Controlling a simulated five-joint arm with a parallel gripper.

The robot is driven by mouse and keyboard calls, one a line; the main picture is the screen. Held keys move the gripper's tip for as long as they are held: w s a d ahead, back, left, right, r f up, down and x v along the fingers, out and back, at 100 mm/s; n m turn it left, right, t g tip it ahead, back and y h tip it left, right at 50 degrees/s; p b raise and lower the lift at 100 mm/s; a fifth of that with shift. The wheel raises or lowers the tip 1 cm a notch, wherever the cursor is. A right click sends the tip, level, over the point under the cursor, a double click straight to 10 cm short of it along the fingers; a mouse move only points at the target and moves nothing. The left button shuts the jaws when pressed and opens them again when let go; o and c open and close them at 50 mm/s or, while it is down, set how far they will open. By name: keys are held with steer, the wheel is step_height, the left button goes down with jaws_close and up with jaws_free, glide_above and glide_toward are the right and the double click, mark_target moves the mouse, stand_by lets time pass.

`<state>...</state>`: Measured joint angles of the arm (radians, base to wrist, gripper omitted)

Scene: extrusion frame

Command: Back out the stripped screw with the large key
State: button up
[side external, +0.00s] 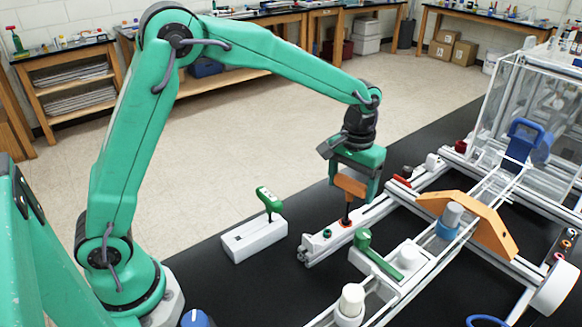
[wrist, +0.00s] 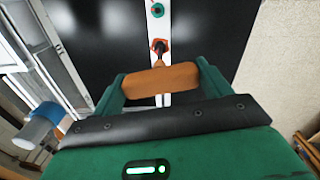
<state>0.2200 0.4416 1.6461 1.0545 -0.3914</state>
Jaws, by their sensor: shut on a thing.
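My gripper (side external: 352,178) is shut on the orange handle of a key (side external: 350,186), held upright over the light extrusion rail. In the wrist view the handle (wrist: 160,81) lies across between the green fingers. The key's dark shaft points down to an orange-red ringed screw spot (wrist: 159,46) on the rail; its tip appears to be at the ring, but the screw head is hidden, so I cannot tell how deep it sits. A second spot with a green ring (side external: 327,233) is nearer the rail's end. A green-handled key (side external: 268,200) stands in a white holder block (side external: 254,240).
A green bracket (side external: 378,255), white cylinders and an orange angled plate (side external: 470,222) crowd the frame to the right. A clear-walled enclosure (side external: 535,110) stands behind. The black table (side external: 200,265) is bare around the holder.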

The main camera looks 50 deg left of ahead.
steer(key=shift+f, duration=0.15)
stand_by(0.3)
steer(key=shift+n, duration=1.5)
steer(key=shift+n, duration=1.5)
steer(key=shift+n, duration=1.5)
